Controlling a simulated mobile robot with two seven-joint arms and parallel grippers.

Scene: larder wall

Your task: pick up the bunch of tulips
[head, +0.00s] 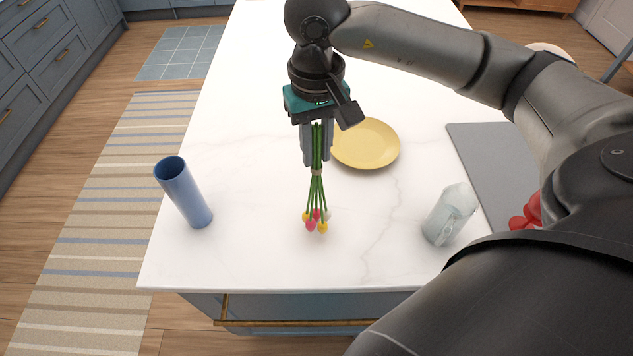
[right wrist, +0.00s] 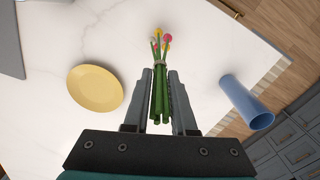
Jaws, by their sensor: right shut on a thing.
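The bunch of tulips (head: 316,195) has green stems tied with a tan band and pink, yellow and pale heads. In the head view its heads are toward the counter's front edge. My right gripper (head: 314,162) is shut on the stems, with the heads beyond the fingertips. In the right wrist view the tulip stems (right wrist: 161,92) run between the two fingers of the right gripper (right wrist: 160,76). I cannot tell whether the heads touch the counter. My left gripper is not in view.
A yellow plate (head: 368,145) lies behind the tulips on the white counter (head: 270,262). A blue vase (head: 184,193) stands at the left, near the counter's edge. A clear glass jug (head: 449,214), a grey mat (head: 482,160) and a red object (head: 528,213) are at the right.

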